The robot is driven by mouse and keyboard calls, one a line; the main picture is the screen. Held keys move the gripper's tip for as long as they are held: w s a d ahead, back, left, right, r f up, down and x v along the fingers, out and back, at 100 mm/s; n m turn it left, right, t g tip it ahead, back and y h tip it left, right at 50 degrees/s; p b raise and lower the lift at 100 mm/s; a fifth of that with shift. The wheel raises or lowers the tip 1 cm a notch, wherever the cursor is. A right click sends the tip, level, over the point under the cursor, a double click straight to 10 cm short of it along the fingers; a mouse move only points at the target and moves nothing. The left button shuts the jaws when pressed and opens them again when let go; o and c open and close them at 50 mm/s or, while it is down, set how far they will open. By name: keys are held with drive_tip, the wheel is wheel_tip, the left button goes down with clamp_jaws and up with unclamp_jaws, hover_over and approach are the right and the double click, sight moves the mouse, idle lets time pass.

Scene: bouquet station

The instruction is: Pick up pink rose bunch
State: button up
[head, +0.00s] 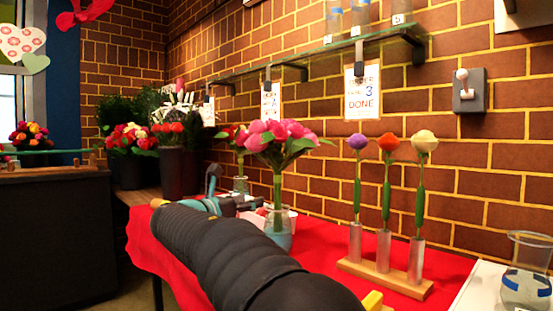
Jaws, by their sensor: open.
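The pink rose bunch (276,136) has pink blooms, green leaves and a thick green stem. It stands upright in a glass vase (278,226) with a blue lower part, on the red-covered table (150,235). My gripper (228,196) is at the far end of my black-sleeved arm, to the left of the vase in the picture. One raised grey finger shows, and the gripper is open. It appears apart from the rose stem, but my arm hides most of it, so its depth relative to the vase is unclear.
Three single flowers stand in tubes on a wooden rack (385,279) at right. A glass beaker (526,270) is at the right edge. Behind are another vased bunch (239,142) and dark buckets (178,172) of flowers. A glass shelf (325,52) hangs above.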

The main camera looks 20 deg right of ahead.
sight(275, 192)
drive_tip(key=x, duration=1.3)
drive_tip(key=shift+d+r, duration=0.15)
clamp_jaws()
